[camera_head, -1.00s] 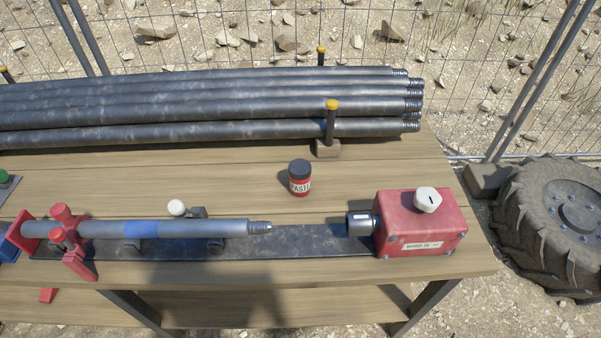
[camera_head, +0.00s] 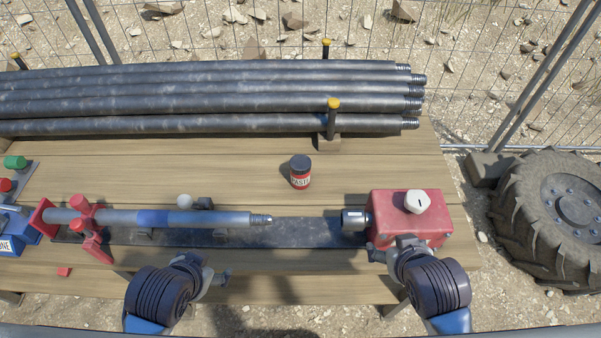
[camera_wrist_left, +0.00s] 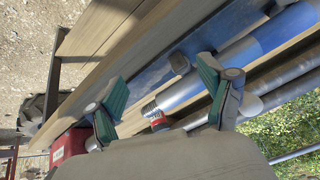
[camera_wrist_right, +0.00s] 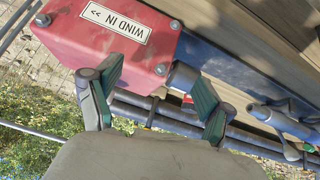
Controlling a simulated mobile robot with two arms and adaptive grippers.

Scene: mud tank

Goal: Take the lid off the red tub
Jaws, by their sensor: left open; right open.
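The red tub (camera_head: 300,182) stands upright on the bench planks near the middle of the head view, with a pale "PASTE" label. Its black lid (camera_head: 300,162) is on top. My left gripper (camera_head: 218,276) is open and empty at the bench's front edge, nearer and left of the tub. My right gripper (camera_head: 408,242) is open, in front of the red box and right of the tub. Neither touches the tub. A small red thing between the fingers in the left wrist view (camera_wrist_left: 160,122) looks like the tub, partly hidden by the pipe.
A grey pipe with a blue band (camera_head: 160,218) lies in a red clamp (camera_head: 90,222) between my left gripper and the tub. The red winding box (camera_head: 410,228) stands at right. Stacked pipes (camera_head: 200,103) lie behind. Planks around the tub are clear.

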